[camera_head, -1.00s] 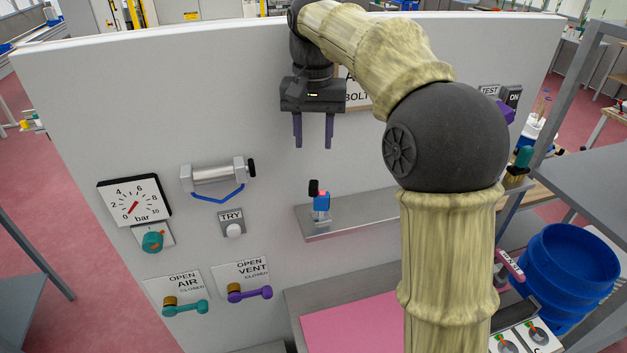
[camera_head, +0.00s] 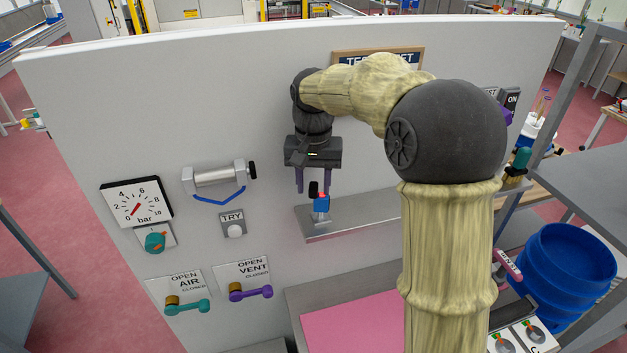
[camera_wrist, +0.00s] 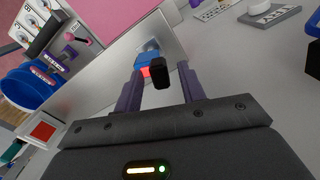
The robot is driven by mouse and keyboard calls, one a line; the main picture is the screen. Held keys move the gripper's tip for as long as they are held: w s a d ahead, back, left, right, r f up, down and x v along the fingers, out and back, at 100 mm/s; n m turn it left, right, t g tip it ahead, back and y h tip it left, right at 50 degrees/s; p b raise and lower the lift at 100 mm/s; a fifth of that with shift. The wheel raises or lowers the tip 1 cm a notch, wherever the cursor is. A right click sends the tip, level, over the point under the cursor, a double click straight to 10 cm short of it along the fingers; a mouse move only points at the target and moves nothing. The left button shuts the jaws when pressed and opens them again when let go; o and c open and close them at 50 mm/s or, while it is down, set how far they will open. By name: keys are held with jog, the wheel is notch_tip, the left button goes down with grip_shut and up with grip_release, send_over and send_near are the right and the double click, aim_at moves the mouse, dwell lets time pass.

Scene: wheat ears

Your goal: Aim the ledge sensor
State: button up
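The ledge sensor (camera_head: 321,204) is a small blue body with a red face and a black knob-like part on top. It stands on a grey metal ledge (camera_head: 350,220) fixed to the white panel. My gripper (camera_head: 314,190) points down just above the sensor, its two purple fingers apart. In the wrist view the sensor (camera_wrist: 149,66) shows between and beyond the open fingers (camera_wrist: 160,88), its black part nearest. I cannot tell whether a finger touches it.
On the panel, left of the ledge, are a pressure gauge (camera_head: 137,203), a metal cylinder (camera_head: 217,178), a TRY button (camera_head: 234,230) and AIR (camera_head: 187,306) and VENT (camera_head: 250,292) levers. A pink mat (camera_head: 350,325) lies below. A blue bin (camera_head: 565,270) stands at right.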

jog(key=shift+c, duration=0.4)
grip_shut()
jog(key=shift+s+n+p, duration=0.15)
jog(key=shift+n+p, duration=0.1)
jog(key=shift+n, duration=0.75)
jog(key=shift+s+n+p, duration=0.1)
jog(key=shift+n+p, duration=0.1)
jog(key=shift+n, duration=0.8)
jog(key=shift+o, duration=0.4)
grip_release()
jog(key=shift+r, duration=0.1)
